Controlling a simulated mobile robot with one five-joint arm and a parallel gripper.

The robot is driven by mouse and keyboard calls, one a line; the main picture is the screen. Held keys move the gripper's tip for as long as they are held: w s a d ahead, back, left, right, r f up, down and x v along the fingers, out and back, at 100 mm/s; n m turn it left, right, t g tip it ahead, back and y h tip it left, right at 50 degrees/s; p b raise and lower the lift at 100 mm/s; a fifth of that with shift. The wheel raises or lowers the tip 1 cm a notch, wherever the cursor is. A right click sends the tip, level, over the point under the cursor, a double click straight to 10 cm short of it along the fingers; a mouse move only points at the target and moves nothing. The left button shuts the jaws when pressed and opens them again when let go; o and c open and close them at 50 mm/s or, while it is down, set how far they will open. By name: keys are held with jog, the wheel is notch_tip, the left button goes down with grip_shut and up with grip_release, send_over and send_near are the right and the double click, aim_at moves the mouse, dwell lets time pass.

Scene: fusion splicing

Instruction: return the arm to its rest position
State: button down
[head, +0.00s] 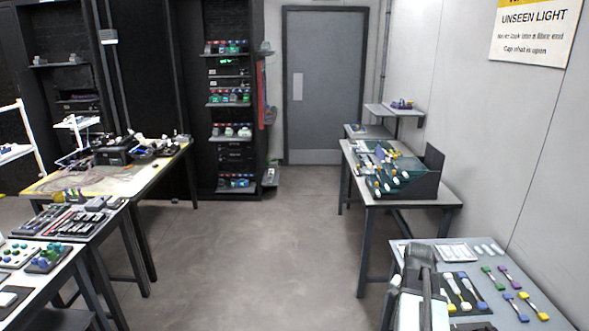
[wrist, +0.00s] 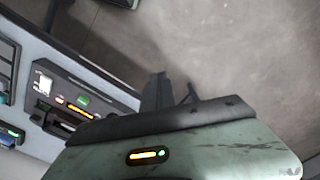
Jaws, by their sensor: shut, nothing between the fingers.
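My arm (head: 424,285) shows at the bottom right of the head view, in front of the near right bench. In the wrist view my gripper (wrist: 160,88) shows as dark fingers beyond the grey-green housing with a small orange light. The fingers look shut and nothing shows between them. Bare grey floor lies beyond the fingertips. In the head view I cannot make out the fingers apart from the arm.
The near right bench (head: 556,313) carries cleaning tools and coloured connectors. A second right bench (head: 440,193) holds a dark tray of parts. Cluttered benches line the left. The middle floor (head: 270,250) is clear up to a grey door (head: 325,85). A lit panel (wrist: 70,112) is left in the wrist view.

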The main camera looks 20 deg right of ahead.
jog(key=w+a+n, duration=0.3)
jog(key=a+n, duration=0.2)
jog(key=a, duration=1.2)
jog(key=w+a+n, duration=0.3)
jog(key=a+n, duration=0.3)
jog(key=a, duration=1.2)
jog(key=shift+w+a+n, duration=0.3)
jog(key=shift+w+a, duration=0.05)
jog(key=shift+w, duration=0.05)
